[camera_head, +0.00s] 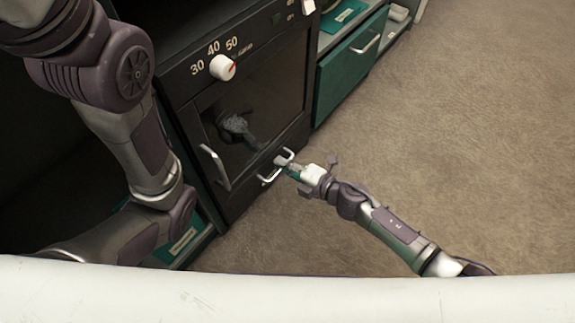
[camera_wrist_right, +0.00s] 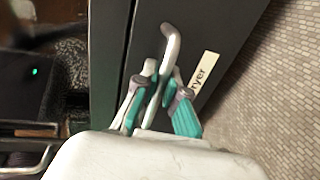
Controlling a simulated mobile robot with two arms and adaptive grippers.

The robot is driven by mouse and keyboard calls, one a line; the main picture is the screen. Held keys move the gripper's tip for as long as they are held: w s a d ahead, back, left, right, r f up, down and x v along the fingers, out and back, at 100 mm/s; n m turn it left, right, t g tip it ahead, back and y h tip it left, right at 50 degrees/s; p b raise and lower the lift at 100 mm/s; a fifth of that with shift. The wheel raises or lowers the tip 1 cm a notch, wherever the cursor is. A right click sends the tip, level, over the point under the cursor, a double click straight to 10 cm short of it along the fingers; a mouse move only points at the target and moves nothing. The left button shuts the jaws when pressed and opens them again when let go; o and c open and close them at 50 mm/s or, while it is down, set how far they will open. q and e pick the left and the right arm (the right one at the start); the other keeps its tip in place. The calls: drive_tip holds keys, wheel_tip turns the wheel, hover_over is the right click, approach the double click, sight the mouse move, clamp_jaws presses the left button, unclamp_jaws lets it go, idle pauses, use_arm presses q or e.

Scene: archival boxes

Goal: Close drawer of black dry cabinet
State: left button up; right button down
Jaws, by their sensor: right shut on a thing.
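The black dry cabinet (camera_head: 262,90) stands at the centre left of the head view, with a dark glass door above and a low drawer below. The drawer's silver handle (camera_head: 288,152) is at the bottom front; it also shows in the right wrist view (camera_wrist_right: 172,42). The drawer front (camera_wrist_right: 215,40) is dark with a pale label. My right gripper (camera_head: 282,166) is shut on this handle, its teal-padded fingers around the bar in the wrist view (camera_wrist_right: 160,92). I cannot tell how far the drawer stands out. My left arm shows, but its gripper is hidden.
A white knob (camera_head: 222,67) and a door handle (camera_head: 214,166) stick out from the cabinet front. A green drawer unit (camera_head: 348,66) stands beside it at the back. Brown floor (camera_head: 460,130) to the right is clear. A white edge (camera_head: 290,295) crosses the bottom of the head view.

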drive_tip(key=c, duration=1.2)
unclamp_jaws()
drive_tip(key=shift+w+a, duration=0.15)
drive_tip(key=shift+a, duration=0.05)
drive_tip(key=v, duration=1.2)
drive_tip(key=shift+d, duration=0.15)
